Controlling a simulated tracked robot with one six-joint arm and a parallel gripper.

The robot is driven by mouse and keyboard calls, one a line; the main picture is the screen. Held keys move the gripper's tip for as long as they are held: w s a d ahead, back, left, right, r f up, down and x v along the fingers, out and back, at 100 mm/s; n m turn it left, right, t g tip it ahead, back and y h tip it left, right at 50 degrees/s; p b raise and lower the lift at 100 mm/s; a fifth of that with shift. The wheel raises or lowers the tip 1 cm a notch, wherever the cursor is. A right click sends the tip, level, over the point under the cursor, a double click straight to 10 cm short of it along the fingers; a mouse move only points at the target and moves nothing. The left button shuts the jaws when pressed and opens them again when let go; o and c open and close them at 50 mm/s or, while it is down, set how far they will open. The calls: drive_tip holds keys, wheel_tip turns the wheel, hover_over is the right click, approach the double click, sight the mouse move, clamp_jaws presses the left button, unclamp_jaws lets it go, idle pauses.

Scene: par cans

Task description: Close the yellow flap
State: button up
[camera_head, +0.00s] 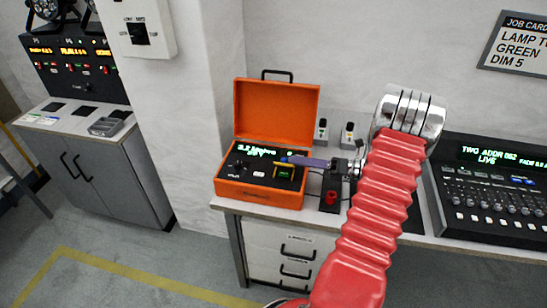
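An orange case (259,197) stands on the bench with its lid (276,113) raised. Inside is a black control panel with a lit display (259,151), a white button and a lit green spot (285,174). A small yellow strip, likely the yellow flap (281,165), shows just above the green spot, right under my fingertips. My gripper (288,161) reaches in from the right over the panel, its purple-grey fingers pointing left. The fingers overlap in this view, so their gap and any contact with the yellow strip cannot be told.
A red button (331,198) on a dark box stands right of the case. Two small switch boxes (348,133) are behind. A lighting console (492,190) is at the right. A grey cabinet (108,178) stands at the left. Free floor lies in front.

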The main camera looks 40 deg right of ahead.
drive_tip(key=x, duration=0.8)
drive_tip(key=shift+w+a, duration=0.15)
drive_tip(key=shift+w, duration=0.05)
drive_tip(key=shift+c, duration=0.5)
clamp_jaws()
